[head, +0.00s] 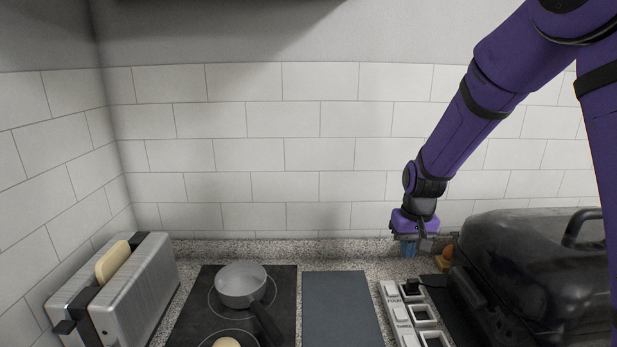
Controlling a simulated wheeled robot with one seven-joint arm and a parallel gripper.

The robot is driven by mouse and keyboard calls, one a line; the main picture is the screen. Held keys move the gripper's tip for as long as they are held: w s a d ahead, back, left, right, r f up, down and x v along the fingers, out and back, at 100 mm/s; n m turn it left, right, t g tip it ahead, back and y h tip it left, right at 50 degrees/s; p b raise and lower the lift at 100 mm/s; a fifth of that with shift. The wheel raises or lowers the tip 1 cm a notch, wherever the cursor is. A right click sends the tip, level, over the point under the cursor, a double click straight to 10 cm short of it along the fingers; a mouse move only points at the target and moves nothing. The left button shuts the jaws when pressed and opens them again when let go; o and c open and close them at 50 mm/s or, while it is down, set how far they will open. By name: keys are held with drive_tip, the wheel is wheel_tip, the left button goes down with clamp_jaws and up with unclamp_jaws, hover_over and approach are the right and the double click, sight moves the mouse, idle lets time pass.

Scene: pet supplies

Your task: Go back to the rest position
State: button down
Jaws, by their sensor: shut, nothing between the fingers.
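My purple arm reaches in from the upper right in the head view. My gripper (409,246) points down at the back of the counter, above the far end of a white-labelled tray. It is shut and small in the picture. A bluish thing shows right at or behind its fingertips, and I cannot tell what it is.
A black grill (535,265) stands close to the right of my gripper. A grey pan (241,284) sits on the black hob (191,310), and a toaster (128,296) with bread stands left. A dark board (340,312) is bare. The tiled wall (320,155) is behind.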

drive_tip(key=s+d+r+t, duration=0.1)
drive_tip(key=s+d+r, duration=0.1)
drive_tip(key=s+r, duration=0.6)
drive_tip(key=s+d+r+t, duration=0.1)
drive_tip(key=s+d+r, duration=0.1)
drive_tip(key=s+r, duration=0.55)
drive_tip(key=s+d+r+t, duration=0.1)
drive_tip(key=s+r, duration=0.2)
drive_tip(key=s, duration=0.4)
drive_tip(key=s+d+r+t, duration=0.1)
drive_tip(key=s+r, duration=0.2)
drive_tip(key=s, duration=0.4)
drive_tip(key=shift+s+r+t, duration=0.15)
drive_tip(key=shift+r+t, duration=0.05)
drive_tip(key=shift+t, duration=0.1)
drive_tip(key=w+a+f+n+g, duration=0.15)
drive_tip(key=w+n, duration=0.35)
drive_tip(key=w, duration=0.5)
drive_tip(key=w+a+f+n+g, duration=0.1)
drive_tip(key=w+f+n+g, duration=0.3)
drive_tip(key=w, duration=0.6)
drive_tip(key=w+a+f+n, duration=0.2)
drive_tip(key=w+f+n, duration=0.2)
drive_tip(key=w+f, duration=0.3)
drive_tip(key=w+a+f+n+g, duration=0.1)
drive_tip(key=w+a+f+n, duration=0.1)
drive_tip(key=w+f+n, duration=0.3)
drive_tip(key=shift+w+a+f, duration=0.25)
drive_tip(key=shift+w+f, duration=0.65)
drive_tip(key=shift+f, duration=1.15)
